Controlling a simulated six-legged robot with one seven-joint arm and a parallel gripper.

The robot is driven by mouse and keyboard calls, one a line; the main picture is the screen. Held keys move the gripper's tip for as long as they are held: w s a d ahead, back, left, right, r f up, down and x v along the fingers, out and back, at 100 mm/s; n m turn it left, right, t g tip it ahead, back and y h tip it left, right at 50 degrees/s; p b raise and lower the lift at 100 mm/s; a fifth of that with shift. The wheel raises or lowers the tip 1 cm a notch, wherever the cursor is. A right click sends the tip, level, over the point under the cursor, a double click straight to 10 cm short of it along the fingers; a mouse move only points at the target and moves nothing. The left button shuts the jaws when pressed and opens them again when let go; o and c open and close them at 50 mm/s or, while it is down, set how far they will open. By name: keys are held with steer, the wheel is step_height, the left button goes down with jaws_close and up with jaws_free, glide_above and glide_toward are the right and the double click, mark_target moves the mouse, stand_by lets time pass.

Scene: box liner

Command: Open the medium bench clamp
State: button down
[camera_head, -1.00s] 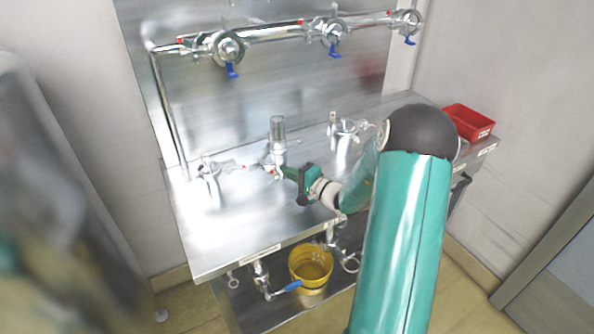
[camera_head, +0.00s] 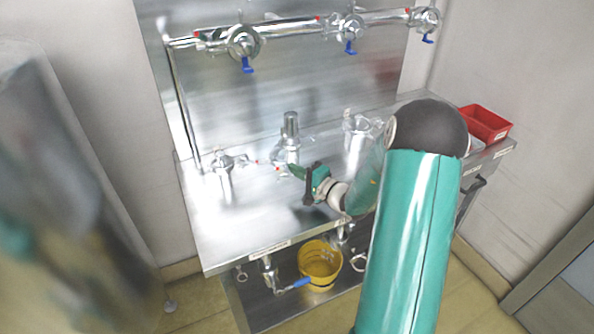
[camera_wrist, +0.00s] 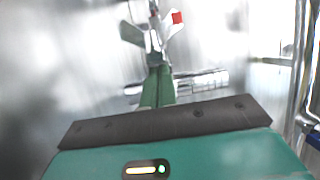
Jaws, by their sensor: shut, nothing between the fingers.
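Three metal clamps stand on the steel bench (camera_head: 240,220): one at left (camera_head: 225,163), one in the middle with a tall cylinder (camera_head: 290,128), and one at right (camera_head: 360,126). Their sizes are hard to compare, so I cannot tell surely which is the medium one. My gripper (camera_head: 290,168) is just in front of the middle clamp, near its red-tipped part. In the wrist view my green fingers (camera_wrist: 157,88) are together and empty. Just beyond them is a winged metal part with a red tip (camera_wrist: 177,17). Contact cannot be told.
A pipe with blue-handled valves (camera_head: 249,66) runs along the back panel. A red bin (camera_head: 486,122) sits at the bench's right end. A yellow bucket (camera_head: 320,266) stands on the lower shelf. The bench's front left is clear.

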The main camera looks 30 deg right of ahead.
steer(key=shift+a+f+y, duration=0.1)
steer(key=shift+a+y, duration=0.2)
steer(key=shift+a, duration=0.8)
steer(key=d, duration=0.3)
steer(key=s+d, duration=0.1)
steer(key=d, duration=0.2)
steer(key=shift+s, duration=0.15)
steer(key=v, duration=0.3)
steer(key=a+v, duration=0.1)
steer(key=v, duration=0.2)
steer(key=a+v, duration=0.1)
steer(key=v, duration=0.2)
steer(key=shift+s, duration=0.45)
steer(key=s+a+r+n+g+y, duration=0.1)
steer(key=s+a+r+n+g, duration=0.25)
steer(key=a, duration=0.45)
steer(key=s+a+r+n+g+y, duration=0.25)
steer(key=a+g, duration=0.25)
steer(key=a, duration=0.3)
steer(key=s+a+r+n+g, duration=0.2)
steer(key=a+r+n+g, duration=0.15)
steer(key=a, duration=0.35)
steer(key=s+a+r+n+h, duration=0.1)
steer(key=s+r+n+h, duration=0.3)
steer(key=s+h, duration=0.6)
step_height(320, 180, up, 3)
steer(key=shift+s+f+t, duration=0.15)
steer(key=shift+s+t, duration=0.15)
steer(key=shift+s, duration=0.6)
